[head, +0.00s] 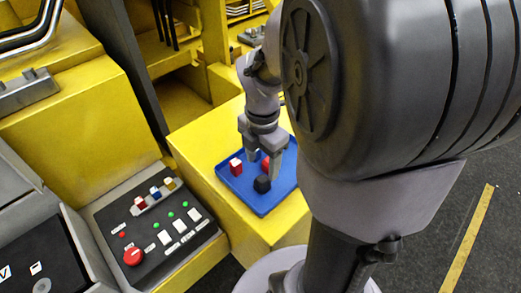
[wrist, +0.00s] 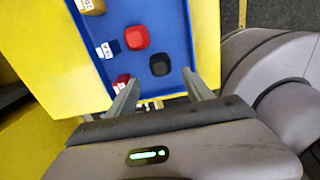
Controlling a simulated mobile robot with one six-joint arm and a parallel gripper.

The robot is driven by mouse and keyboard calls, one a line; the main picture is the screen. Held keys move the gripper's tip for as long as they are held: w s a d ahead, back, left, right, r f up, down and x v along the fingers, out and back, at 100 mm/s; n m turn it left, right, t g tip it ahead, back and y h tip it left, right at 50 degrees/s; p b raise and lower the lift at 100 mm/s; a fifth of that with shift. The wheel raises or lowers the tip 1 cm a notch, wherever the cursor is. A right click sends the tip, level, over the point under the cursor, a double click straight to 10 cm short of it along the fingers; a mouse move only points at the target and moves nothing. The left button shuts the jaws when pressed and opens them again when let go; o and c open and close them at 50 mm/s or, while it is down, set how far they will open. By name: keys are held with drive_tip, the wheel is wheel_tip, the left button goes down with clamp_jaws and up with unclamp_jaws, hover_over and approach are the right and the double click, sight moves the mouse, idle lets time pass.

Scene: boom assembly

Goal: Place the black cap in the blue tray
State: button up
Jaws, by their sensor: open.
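The black cap (head: 262,184) lies on the floor of the blue tray (head: 232,187), near its front side. In the wrist view the black cap (wrist: 160,65) is just ahead of the fingertips, apart from them. My gripper (head: 264,160) is over the tray, fingers pointing down. In the wrist view my gripper (wrist: 160,78) is open with nothing between its fingers.
The tray also holds a red cap (wrist: 137,38), a red block (wrist: 122,80), a blue block (wrist: 108,49) and a yellow block (wrist: 92,6). The tray sits on a yellow ledge (head: 196,140). A control panel (head: 155,222) with buttons is to the left.

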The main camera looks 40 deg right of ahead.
sight(262, 179)
wheel_tip(262, 179, up, 5)
drive_tip(key=s+a+r+m+t+y, duration=0.1)
drive_tip(key=s+a+r+m+t, duration=0.2)
drive_tip(key=a+m, duration=0.6)
drive_tip(key=s+a+r+m+t+y, duration=0.1)
drive_tip(key=s+a+r+m+t, duration=0.1)
drive_tip(key=a+m, duration=0.7)
drive_tip(key=s+r+m, duration=0.1)
drive_tip(key=m, duration=0.4)
drive_tip(key=shift+s+a+t, duration=0.15)
drive_tip(key=shift+a+t, duration=0.1)
drive_tip(key=shift+t, duration=0.15)
